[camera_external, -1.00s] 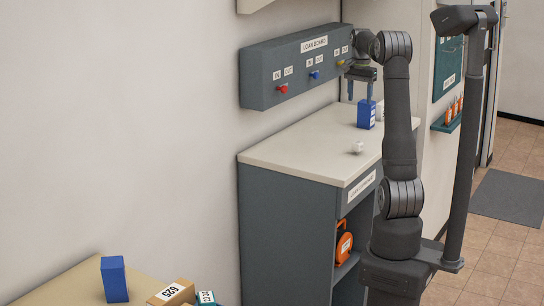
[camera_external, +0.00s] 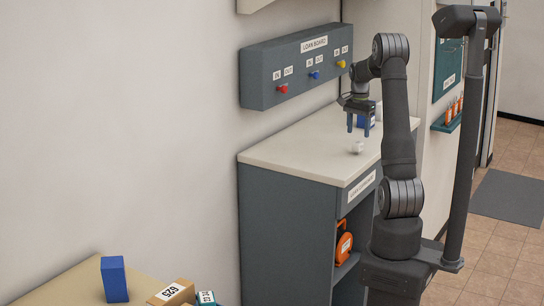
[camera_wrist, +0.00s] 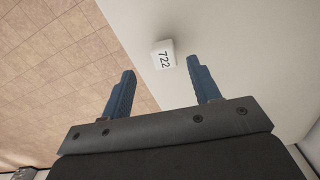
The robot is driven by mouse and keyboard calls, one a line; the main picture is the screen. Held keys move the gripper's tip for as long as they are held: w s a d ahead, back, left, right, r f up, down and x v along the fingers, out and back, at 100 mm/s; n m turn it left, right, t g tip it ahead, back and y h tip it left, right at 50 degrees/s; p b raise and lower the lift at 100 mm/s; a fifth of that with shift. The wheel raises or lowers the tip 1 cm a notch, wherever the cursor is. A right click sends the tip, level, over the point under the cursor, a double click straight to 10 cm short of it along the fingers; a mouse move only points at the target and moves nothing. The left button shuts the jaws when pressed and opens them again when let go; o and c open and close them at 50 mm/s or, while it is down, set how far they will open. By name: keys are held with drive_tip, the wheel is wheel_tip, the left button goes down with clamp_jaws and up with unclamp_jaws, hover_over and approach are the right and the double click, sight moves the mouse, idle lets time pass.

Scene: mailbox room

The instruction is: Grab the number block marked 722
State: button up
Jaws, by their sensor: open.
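The white number block marked 722 (camera_wrist: 163,54) lies on the pale counter in the wrist view, ahead of and between my fingertips. In the external view a small white block (camera_external: 357,147) sits on the counter near its front edge. My gripper (camera_wrist: 163,82) is open, with two blue fingers and nothing between them. In the external view my gripper (camera_external: 358,132) hangs over the counter, above and slightly behind the white block, apart from it.
The loan board (camera_external: 297,66) with red, blue and yellow knobs is on the wall above. The counter top (camera_external: 295,150) is clear to the left. Another blue block (camera_external: 115,279) stands at bottom left.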

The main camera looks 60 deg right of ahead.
sight(358, 142)
drive_tip(key=shift+w+d+f, duration=0.1)
drive_tip(key=shift+d+f, duration=0.1)
drive_tip(key=shift+f, duration=1.35)
drive_tip(key=shift+w+d+f, duration=0.1)
drive_tip(key=shift+d+f, duration=0.1)
drive_tip(key=shift+f, duration=1.35)
drive_tip(key=shift+c, duration=0.3)
drive_tip(key=c, duration=1)
